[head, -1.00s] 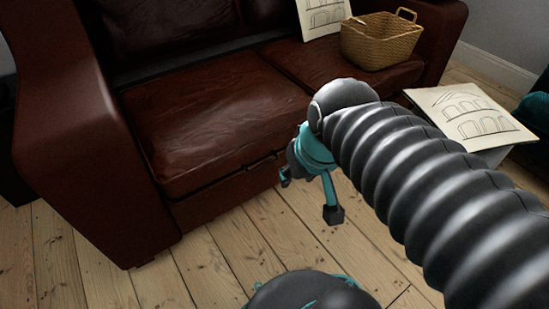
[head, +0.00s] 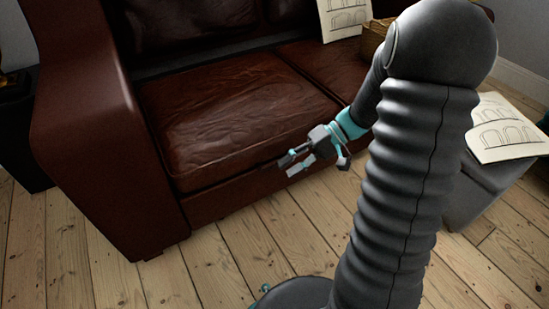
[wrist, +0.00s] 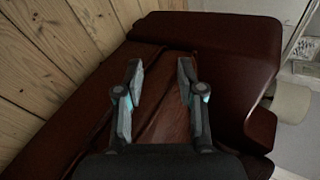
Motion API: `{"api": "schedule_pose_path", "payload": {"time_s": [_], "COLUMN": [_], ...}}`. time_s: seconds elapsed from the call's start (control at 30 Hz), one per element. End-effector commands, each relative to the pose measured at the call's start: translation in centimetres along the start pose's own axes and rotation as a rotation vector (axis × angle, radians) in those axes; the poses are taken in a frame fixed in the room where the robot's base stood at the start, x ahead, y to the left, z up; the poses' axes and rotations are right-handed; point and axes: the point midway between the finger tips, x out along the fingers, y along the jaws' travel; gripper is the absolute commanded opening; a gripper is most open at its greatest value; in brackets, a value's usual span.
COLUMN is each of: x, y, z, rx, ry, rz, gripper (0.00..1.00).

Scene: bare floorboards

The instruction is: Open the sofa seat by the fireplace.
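A dark brown leather sofa (head: 85,120) stands before me. Its left seat cushion (head: 225,110) lies flat and closed in the head view, with a front panel (head: 222,200) below it. My gripper (head: 287,166) is at the right part of this seat's front edge, fingers pointing left along it. In the wrist view my gripper (wrist: 160,70) is open, with nothing held between its two fingers. Brown leather (wrist: 162,112) shows behind and between the fingers, and I cannot tell whether they touch it. No fireplace is in view.
A wicker basket (head: 376,38), partly behind my arm, and a drawing sheet (head: 343,18) are on the sofa's right side. Another sheet (head: 502,128) lies on a grey box (head: 478,185) at right. Bare floorboards (head: 110,265) are clear in front.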

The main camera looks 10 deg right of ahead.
Motion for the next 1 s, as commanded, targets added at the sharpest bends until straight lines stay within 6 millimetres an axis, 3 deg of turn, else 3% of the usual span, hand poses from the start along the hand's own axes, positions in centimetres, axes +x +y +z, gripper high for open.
{"api": "schedule_pose_path", "payload": {"time_s": [0.3,0.63,0.8,1.0], "x": [-0.4,-1.3,-1.5,-0.9], "y": [8.6,18.2,20.7,20.7], "z": [-5.5,-8.6,-8.9,-9.5], "rx": [-0.014,-0.057,-0.072,-0.077], "ry": [0.184,0.48,0.569,0.59], "rz": [-0.363,-0.609,-0.653,-0.663], "gripper": [0.38,0.38,0.38,0.38]}}
